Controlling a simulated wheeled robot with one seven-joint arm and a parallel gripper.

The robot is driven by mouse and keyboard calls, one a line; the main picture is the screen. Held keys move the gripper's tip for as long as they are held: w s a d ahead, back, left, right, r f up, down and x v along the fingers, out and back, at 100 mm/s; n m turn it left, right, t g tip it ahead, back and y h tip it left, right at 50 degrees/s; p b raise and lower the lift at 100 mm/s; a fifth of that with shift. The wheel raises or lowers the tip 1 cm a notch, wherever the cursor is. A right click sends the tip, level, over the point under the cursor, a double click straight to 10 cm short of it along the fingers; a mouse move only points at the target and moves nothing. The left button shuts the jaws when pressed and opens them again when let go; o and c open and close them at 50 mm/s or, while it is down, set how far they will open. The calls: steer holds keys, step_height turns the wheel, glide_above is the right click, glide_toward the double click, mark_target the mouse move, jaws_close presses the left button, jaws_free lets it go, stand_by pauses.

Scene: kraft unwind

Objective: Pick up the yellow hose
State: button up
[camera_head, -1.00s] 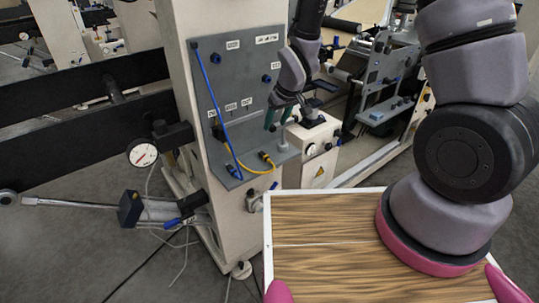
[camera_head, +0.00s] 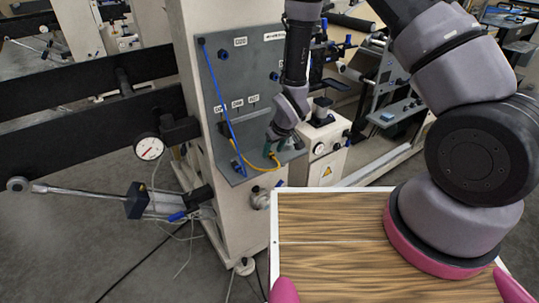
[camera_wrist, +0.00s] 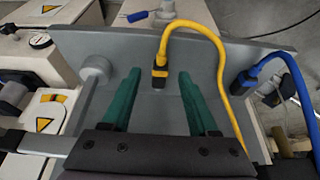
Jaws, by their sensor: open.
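My gripper (camera_head: 271,147) is above the shelf, close to that end. In the wrist view my gripper (camera_wrist: 154,82) is open, with one green finger on each side of the black end.
A blue hose (camera_head: 222,95) runs down the grey panel (camera_head: 252,75) to the shelf, beside the yellow one; its lower end also shows in the wrist view (camera_wrist: 272,62). A white box (camera_head: 325,150) with a gauge stands right of the shelf.

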steer(key=shift+w+a+f, duration=0.2)
steer(key=shift+w+f, duration=0.05)
steer(key=shift+f, duration=0.4)
jaws_close()
steer(key=shift+r, duration=0.1)
